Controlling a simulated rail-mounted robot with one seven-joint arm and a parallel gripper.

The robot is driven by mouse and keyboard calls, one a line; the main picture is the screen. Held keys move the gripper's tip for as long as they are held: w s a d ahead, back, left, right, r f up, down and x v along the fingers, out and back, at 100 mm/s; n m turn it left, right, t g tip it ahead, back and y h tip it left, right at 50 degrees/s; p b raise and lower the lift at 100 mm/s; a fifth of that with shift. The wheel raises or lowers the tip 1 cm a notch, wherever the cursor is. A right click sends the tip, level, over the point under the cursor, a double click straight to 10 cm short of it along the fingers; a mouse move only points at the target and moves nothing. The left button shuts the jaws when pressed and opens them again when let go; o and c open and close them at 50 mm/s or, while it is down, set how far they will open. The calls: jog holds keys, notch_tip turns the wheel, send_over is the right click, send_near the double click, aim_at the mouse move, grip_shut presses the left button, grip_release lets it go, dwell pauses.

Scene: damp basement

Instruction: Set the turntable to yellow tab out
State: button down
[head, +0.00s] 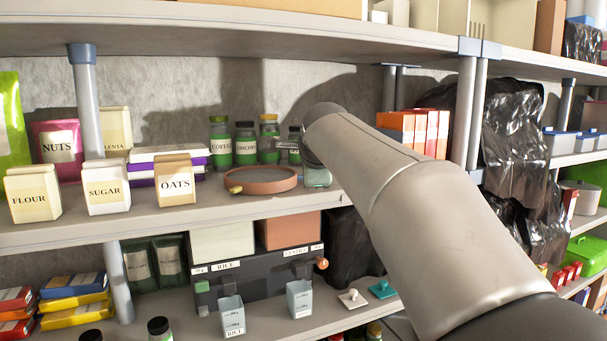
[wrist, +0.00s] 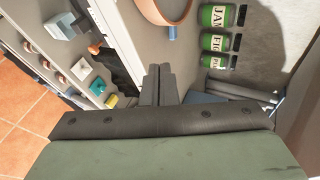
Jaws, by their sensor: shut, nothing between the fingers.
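The turntable (head: 260,181) is a low round disc with a terracotta rim and a grey top on the middle shelf. A small yellow tab (head: 235,189) shows on its rim at the front left in the head view. The wrist view shows part of the terracotta rim (wrist: 150,10) at the top, with a blue tab (wrist: 173,33) on it. The rest of the rim is hidden or out of frame.
Green-labelled jars (head: 245,143) stand behind the turntable. An oats box (head: 175,180) stands to its left and orange boxes (head: 410,132) to its right. The upper shelf (head: 250,28) overhangs. Bins and cups (head: 232,315) are on the shelf below.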

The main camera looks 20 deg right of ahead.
aim_at(307, 193)
jog(key=p+x, duration=0.3)
jog(key=x, duration=0.6)
jog(key=shift+w+d+r+p, duration=0.1)
jog(key=shift+w+p, duration=0.25)
jog(key=shift+w, duration=0.25)
jog(key=shift+w+d+r+p, duration=0.15)
jog(key=shift+w+p, duration=0.15)
jog(key=shift+w, duration=0.3)
jog(key=shift+w+f, duration=0.2)
jog(key=shift+w, duration=0.4)
jog(key=shift+w, duration=0.15)
